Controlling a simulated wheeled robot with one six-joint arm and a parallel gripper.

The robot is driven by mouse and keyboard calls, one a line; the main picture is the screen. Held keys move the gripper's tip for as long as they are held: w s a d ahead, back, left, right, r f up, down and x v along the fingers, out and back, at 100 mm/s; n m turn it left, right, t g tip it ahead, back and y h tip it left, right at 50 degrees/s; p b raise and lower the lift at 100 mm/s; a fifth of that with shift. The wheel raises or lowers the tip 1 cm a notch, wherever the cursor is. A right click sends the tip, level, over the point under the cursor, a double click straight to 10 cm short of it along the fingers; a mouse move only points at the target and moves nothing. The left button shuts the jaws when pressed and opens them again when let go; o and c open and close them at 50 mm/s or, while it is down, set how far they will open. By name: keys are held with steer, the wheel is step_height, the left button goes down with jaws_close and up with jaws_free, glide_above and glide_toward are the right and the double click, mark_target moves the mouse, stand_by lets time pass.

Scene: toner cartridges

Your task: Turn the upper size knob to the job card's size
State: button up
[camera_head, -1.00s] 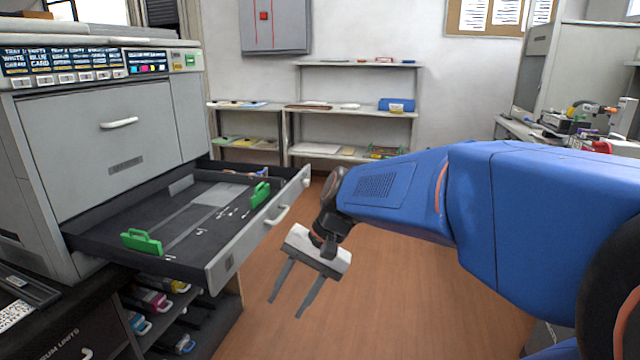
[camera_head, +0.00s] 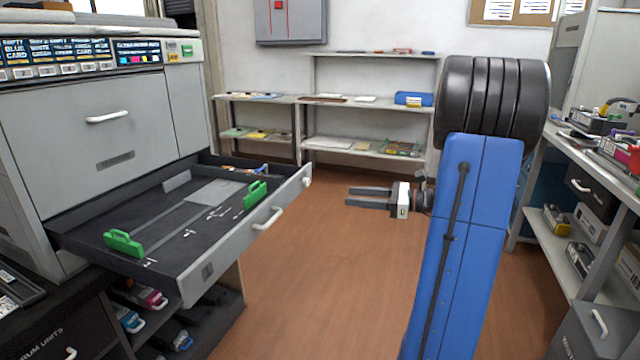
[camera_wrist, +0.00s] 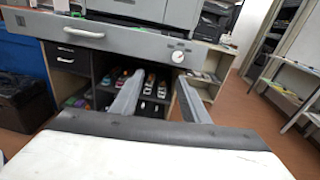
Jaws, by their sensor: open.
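The drawer (camera_head: 195,285) of the grey machine is pulled out, with two green guides (camera_head: 123,243) (camera_head: 256,194) on its dark floor. A round pale knob (camera_wrist: 178,57) sits on the drawer front in the wrist view, right of the white handle; a small white knob also shows at the front's far end (camera_head: 307,181) in the head view. Its setting is too small to read. My gripper (camera_head: 349,197) is open and empty, right of the drawer and apart from it, fingers pointing left. In the wrist view the fingers (camera_wrist: 162,85) point towards the drawer front. I cannot identify the job card.
The machine's top panel (camera_head: 85,58) carries small labelled displays. Toner cartridges (camera_head: 150,297) lie on shelves below the drawer. Wall shelves (camera_head: 350,103) stand at the back and a workbench (camera_head: 600,150) at the right. The brown floor (camera_head: 310,290) between is clear.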

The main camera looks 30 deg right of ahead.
steer(key=m+t, duration=0.1)
glide_toward(308, 183)
steer(key=shift+h, duration=0.3)
steer(key=x, duration=0.7)
steer(key=shift+w+a, duration=0.25)
steer(key=shift+w, duration=0.1)
jaws_close()
